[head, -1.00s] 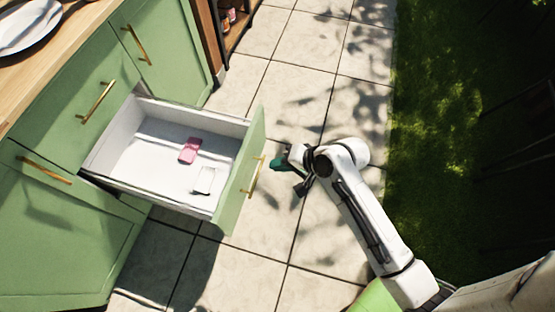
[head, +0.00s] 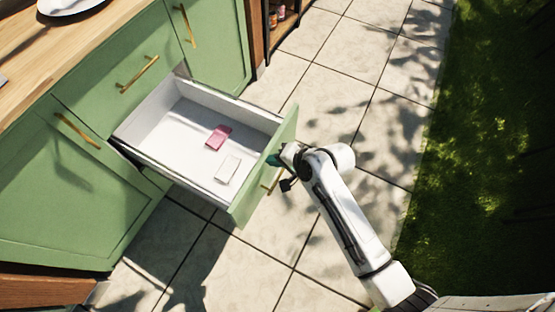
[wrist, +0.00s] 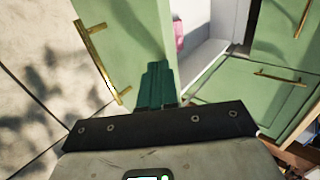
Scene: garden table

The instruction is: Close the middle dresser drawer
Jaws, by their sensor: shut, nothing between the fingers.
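The middle drawer (head: 205,168) of the green dresser stands pulled out. Its green front panel (head: 282,148) with a gold handle (head: 271,182) faces my arm. A pink item (head: 219,137) and a white item (head: 228,169) lie inside. My gripper (head: 274,158) is at the drawer front near its upper edge, beside the handle. In the wrist view its dark green fingers (wrist: 158,84) are shut and empty, over or against the green panel (wrist: 133,45), with the handle (wrist: 100,60) to the left. I cannot tell whether they touch the panel.
Closed green doors and drawers (head: 120,75) flank the open drawer under a wooden counter (head: 60,50) holding a white plate (head: 65,5). A wooden shelf (head: 272,30) stands beyond. Clear stone tiles (head: 350,80) lie right of the drawer, then grass (head: 480,150).

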